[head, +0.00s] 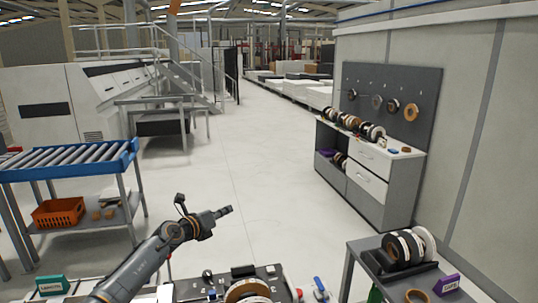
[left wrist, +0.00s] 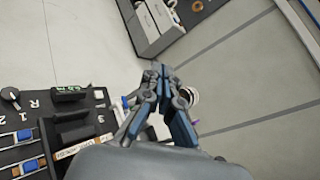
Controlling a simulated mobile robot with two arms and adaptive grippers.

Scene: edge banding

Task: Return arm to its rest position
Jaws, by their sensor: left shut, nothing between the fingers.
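My left arm (head: 150,262) comes in from the lower left of the head view and reaches up and to the right. Its gripper (head: 227,210) is held in the air above the pale floor, beyond the dark panel at the bottom. In the left wrist view the two fingers of my left gripper (left wrist: 160,70) meet at their tips. They are shut with nothing between them. My right gripper is in neither view.
A dark panel (head: 190,290) with rolls lies at the bottom; it also shows in the left wrist view (left wrist: 28,112). A blue roller table (head: 130,158) stands left, a trolley with rolls (head: 358,246) right, and a grey cabinet (head: 376,200) by the wall. The middle floor is clear.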

